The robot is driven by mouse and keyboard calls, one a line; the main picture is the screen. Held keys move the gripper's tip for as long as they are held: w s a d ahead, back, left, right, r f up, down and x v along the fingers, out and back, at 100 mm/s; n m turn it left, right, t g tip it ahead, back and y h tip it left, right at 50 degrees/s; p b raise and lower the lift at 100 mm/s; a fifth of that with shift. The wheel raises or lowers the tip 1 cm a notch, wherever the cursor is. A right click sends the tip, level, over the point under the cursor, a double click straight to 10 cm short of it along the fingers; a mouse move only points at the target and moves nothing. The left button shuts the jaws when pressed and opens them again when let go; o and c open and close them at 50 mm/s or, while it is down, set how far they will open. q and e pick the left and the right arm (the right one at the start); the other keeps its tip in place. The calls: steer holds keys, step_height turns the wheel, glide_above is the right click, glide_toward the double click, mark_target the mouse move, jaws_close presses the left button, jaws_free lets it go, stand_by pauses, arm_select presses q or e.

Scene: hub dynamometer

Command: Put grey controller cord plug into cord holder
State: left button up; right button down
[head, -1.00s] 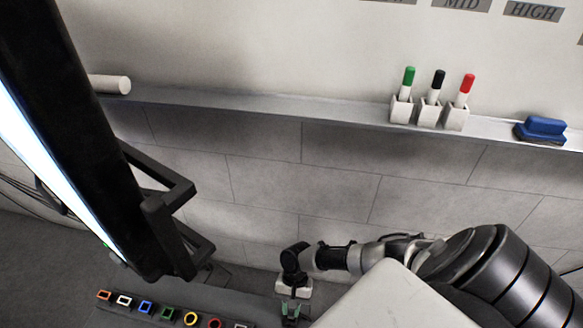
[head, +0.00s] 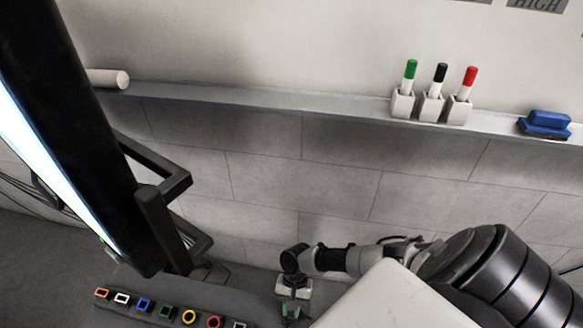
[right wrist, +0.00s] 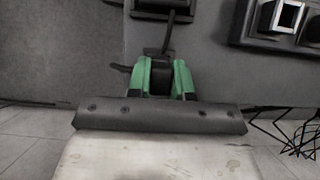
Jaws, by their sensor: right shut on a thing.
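The cord holder is a dark strip (head: 177,312) at the bottom of the head view, with several coloured, frame-like sockets. A greyish socket (head: 240,324) at its right end is partly cut off by the picture edge. My right gripper (head: 291,310), with green fingers, is low and just right of the strip. In the right wrist view my right gripper (right wrist: 160,78) is shut on a dark plug (right wrist: 160,76), with a thin dark piece standing beyond it. Part of the holder, with a pale-framed socket (right wrist: 288,15), shows at upper right, apart from the plug. My left gripper is out of view.
A large dark screen (head: 70,130) with a bracket fills the left side. A wall ledge (head: 250,100) carries three markers in holders (head: 432,103) and a blue eraser (head: 546,124). Thin dark wires (right wrist: 295,135) lie at right in the wrist view.

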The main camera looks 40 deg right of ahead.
steer(key=shift+f, duration=0.35)
steer(key=c, duration=0.9)
jaws_free()
steer(key=shift+c, duration=0.2)
steer(key=v, duration=1.1)
steer(key=shift+p, duration=0.45)
